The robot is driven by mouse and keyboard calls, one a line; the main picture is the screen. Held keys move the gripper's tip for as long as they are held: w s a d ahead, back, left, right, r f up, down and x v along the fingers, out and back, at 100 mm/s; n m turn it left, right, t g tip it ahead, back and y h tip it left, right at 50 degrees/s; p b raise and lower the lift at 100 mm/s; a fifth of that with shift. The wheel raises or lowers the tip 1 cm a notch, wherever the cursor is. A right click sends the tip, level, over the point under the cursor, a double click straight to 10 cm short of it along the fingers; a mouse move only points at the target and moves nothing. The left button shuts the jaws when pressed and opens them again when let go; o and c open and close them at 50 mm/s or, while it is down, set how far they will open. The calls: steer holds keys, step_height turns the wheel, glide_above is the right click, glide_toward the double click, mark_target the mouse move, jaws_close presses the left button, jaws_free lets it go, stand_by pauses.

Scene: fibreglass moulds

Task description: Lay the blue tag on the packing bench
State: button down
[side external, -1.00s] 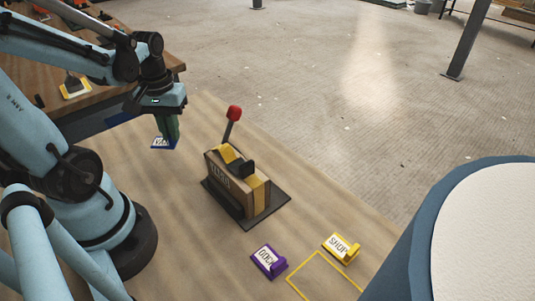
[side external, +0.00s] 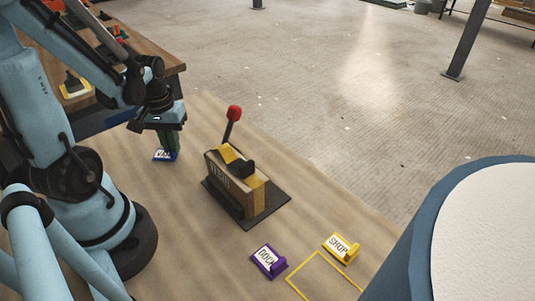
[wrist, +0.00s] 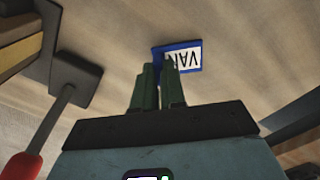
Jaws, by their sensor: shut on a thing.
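The blue tag (side external: 163,156) has a white face reading VAN. It is at the fingertips of my gripper (side external: 173,149), which is shut on it, low over the wooden surface at the left. I cannot tell whether the tag touches the surface. In the wrist view the tag (wrist: 184,58) shows beyond the green fingers of my gripper (wrist: 158,72), which cover part of its edge. Two wooden tops show: the large one (side external: 200,235) below my gripper and another bench (side external: 150,75) at the back left. Neither is labelled as the packing bench.
A wooden block with a red-knobbed lever (side external: 238,175) stands on a dark base right of my gripper. A purple tag (side external: 267,261) and a yellow tag (side external: 340,247) lie near a yellow outline (side external: 318,262). A round white-topped blue stand (side external: 400,240) is at the right.

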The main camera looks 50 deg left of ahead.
steer(key=c, duration=1.7)
jaws_free()
steer(key=shift+f, duration=0.15)
steer(key=o, duration=0.5)
steer(key=shift+r, duration=6.05)
steer(key=w+d+m+t, duration=0.3)
steer(key=w+d+m, duration=0.1)
steer(key=d, duration=0.3)
steer(key=w+d+m+t, duration=0.4)
steer(key=d+m, duration=0.1)
steer(key=d, duration=0.3)
steer(key=shift+w+d+r, duration=0.15)
steer(key=shift+w+d, duration=0.05)
steer(key=shift+d, duration=0.05)
